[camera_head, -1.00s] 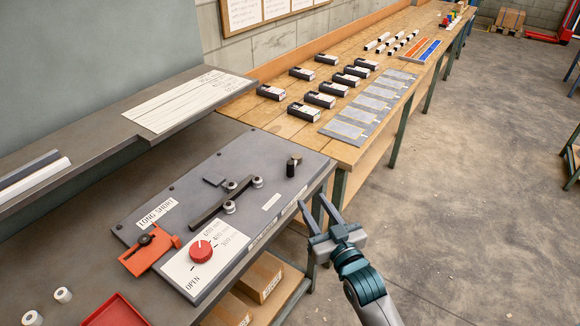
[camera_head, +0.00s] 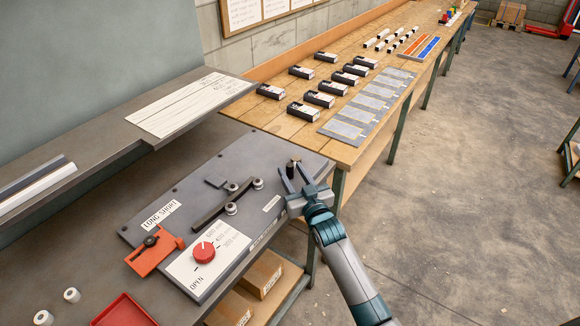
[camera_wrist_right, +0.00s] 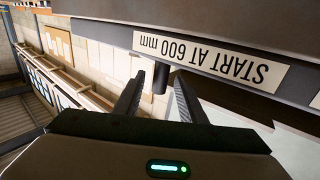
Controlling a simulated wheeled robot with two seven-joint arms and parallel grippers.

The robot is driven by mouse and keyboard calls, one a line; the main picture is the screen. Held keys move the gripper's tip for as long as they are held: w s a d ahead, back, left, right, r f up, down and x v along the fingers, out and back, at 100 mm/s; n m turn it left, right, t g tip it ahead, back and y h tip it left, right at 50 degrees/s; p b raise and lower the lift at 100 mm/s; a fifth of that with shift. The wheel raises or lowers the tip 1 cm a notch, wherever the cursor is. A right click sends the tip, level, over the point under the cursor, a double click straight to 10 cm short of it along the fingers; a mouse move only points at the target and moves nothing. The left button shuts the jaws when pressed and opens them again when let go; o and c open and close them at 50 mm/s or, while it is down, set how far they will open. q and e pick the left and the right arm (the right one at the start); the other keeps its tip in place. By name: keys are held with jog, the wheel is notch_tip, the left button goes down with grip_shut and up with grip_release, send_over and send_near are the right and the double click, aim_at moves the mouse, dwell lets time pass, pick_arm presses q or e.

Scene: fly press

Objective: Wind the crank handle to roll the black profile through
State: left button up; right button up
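The crank handle (camera_head: 292,169), a short dark upright grip with a brass-coloured top, stands at the right end of the grey machine plate. In the right wrist view a dark cylinder that looks like this handle (camera_wrist_right: 161,77) shows between the fingertips. My right gripper (camera_head: 291,174) is open, its fingers pointing at the handle with a gap on each side. The black profile (camera_head: 219,208) lies slantwise across the plate beside light rollers (camera_head: 231,208). My left gripper is not in view.
A red knob (camera_head: 204,252) sits on a white dial panel, with an orange bracket (camera_head: 155,250) left of it. A label reading "START AT 600 mm" (camera_wrist_right: 210,60) is close in the wrist view. A wooden bench (camera_head: 290,122) with several boxes is behind.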

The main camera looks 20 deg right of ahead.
jog(key=shift+w+a, duration=0.1)
jog(key=shift+w, duration=0.9)
grip_shut()
jog(key=shift+s+n+y, duration=0.1)
jog(key=shift+n+y, duration=0.3)
jog(key=shift+y, duration=0.1)
